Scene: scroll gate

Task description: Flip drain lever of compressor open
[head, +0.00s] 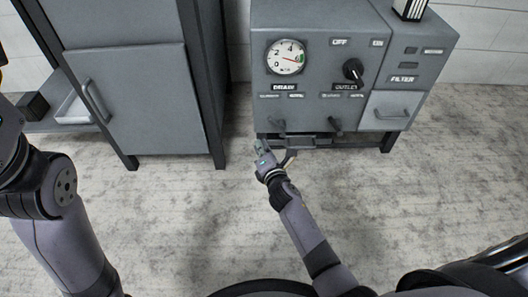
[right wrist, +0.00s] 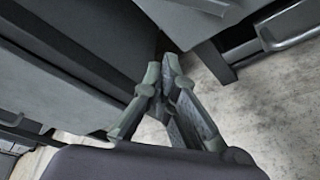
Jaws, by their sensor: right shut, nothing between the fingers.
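The compressor (head: 320,60) is a grey cabinet with a round gauge (head: 286,57) and a label reading DRAIN below it. The drain lever (head: 279,126) is a small dark handle low on the front panel, under that label. The outlet lever (head: 336,125) sits to its right. My right gripper (head: 262,148) is shut and empty, just below and left of the drain lever, and appears apart from it. Its closed fingertips show in the right wrist view (right wrist: 166,72), with grey cabinet surfaces beyond. My left arm is at the left edge; its gripper is out of view.
A grey cabinet (head: 135,95) with a door handle stands left of the compressor, with a gap between them. A black knob (head: 352,69) and a drawer with a handle (head: 390,110) are on the compressor's right. The floor in front is clear.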

